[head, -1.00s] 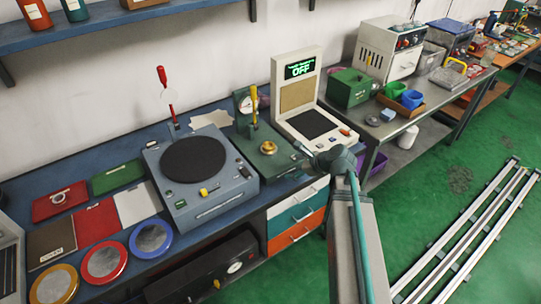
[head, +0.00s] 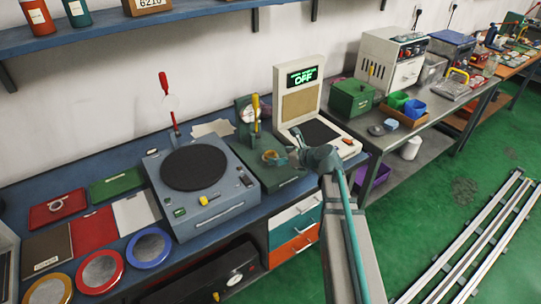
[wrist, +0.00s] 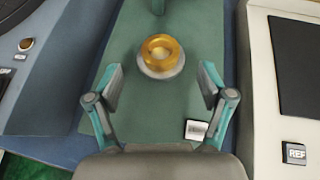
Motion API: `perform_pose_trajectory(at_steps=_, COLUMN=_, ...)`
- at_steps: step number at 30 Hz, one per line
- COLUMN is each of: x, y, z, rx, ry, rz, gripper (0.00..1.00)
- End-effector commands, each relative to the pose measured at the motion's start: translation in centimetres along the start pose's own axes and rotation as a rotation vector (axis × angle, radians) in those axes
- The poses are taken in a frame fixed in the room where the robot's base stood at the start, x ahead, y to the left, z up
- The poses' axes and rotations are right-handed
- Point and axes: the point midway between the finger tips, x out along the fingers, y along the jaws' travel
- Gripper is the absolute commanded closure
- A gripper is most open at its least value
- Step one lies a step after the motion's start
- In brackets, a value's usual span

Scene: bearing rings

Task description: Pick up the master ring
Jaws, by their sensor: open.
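A gold ring (wrist: 161,66) lies flat on a round silver seat on the green gauge stand (wrist: 185,105). No label on it can be read. In the wrist view my gripper (wrist: 161,80) is open and empty. Its two fingers stand wide apart, and the ring is centred between them but beyond the fingertips, not touched. A smaller pale ring (head: 55,206) lies on the red pad at the left.
The stand's dial and yellow-handled lever (head: 255,110) rise behind the ring. A grey machine with a black disc (head: 193,168) stands left, and a cream display unit reading OFF (head: 297,95) stands right.

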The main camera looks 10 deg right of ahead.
Motion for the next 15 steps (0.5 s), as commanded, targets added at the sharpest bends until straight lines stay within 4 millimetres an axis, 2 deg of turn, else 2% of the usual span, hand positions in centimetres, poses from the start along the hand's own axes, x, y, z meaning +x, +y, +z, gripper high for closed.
perform_pose_trajectory(at_steps=6, x=3.1, y=-0.2, z=0.2, rx=0.001, ry=0.001, rz=0.002, gripper=0.2)
perform_pose_trajectory(at_steps=9, x=4.1, y=-0.1, z=0.1, rx=0.001, ry=0.001, rz=0.001, gripper=0.2)
perform_pose_trajectory(at_steps=15, x=4.3, y=-0.1, z=-0.1, rx=0.0, ry=0.0, rz=-0.001, gripper=0.2)
